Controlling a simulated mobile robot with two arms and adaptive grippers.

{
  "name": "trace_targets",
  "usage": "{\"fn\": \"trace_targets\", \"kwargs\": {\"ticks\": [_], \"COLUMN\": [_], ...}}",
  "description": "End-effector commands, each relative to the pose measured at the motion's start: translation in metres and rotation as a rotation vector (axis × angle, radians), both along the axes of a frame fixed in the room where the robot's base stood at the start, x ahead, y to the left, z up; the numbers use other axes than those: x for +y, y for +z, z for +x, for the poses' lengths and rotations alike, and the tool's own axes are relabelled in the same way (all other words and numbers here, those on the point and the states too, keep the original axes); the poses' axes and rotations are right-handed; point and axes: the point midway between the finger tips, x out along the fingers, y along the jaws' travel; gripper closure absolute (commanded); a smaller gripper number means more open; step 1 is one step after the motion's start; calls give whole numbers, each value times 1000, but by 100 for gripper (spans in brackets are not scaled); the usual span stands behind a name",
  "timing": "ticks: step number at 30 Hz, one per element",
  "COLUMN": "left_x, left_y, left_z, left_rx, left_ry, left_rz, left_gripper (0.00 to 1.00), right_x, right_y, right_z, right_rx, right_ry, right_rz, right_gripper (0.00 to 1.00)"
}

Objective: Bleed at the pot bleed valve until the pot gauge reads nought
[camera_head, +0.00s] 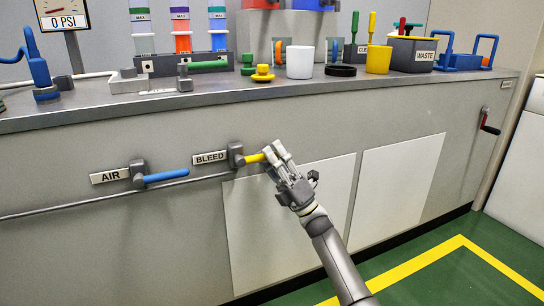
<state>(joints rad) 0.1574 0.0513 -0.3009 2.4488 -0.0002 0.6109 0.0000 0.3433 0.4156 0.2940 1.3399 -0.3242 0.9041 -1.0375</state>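The bleed valve (236,156) is a dark grey body on the cabinet front, beside a plate (210,157) marked BLEED. Its yellow handle (254,158) points right, nearly level, with a slight upward slant. My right gripper (275,152) is at the outer end of this handle, its fingers close together around it and hiding the tip. The gauge (62,13) at the top left is cut by the picture edge; its plate (65,22) reads 0 PSI. My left gripper is not in view.
Left of the bleed valve is an air valve (138,173) with a blue handle (166,175), on the same thin pipe (100,196). The bench top (220,93) above carries bottles, cups and tools. Green floor (440,270) is clear.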

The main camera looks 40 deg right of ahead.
Motion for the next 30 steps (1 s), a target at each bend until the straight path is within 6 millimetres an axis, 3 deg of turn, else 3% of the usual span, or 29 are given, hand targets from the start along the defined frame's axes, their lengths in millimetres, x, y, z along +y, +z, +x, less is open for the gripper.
{"fn": "trace_targets", "kwargs": {"ticks": [10,21,30], "left_x": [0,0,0], "left_y": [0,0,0], "left_z": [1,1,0], "left_rx": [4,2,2], "left_ry": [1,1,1], "left_rz": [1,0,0], "left_gripper": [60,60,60], "right_x": [-3,-22,-30], "right_y": [-10,-68,-92], "right_z": [-7,-51,-70], "right_rx": [1,3,2], "right_ry": [0,0,-1], "right_rz": [-2,1,0], "right_gripper": [62,62,62]}}
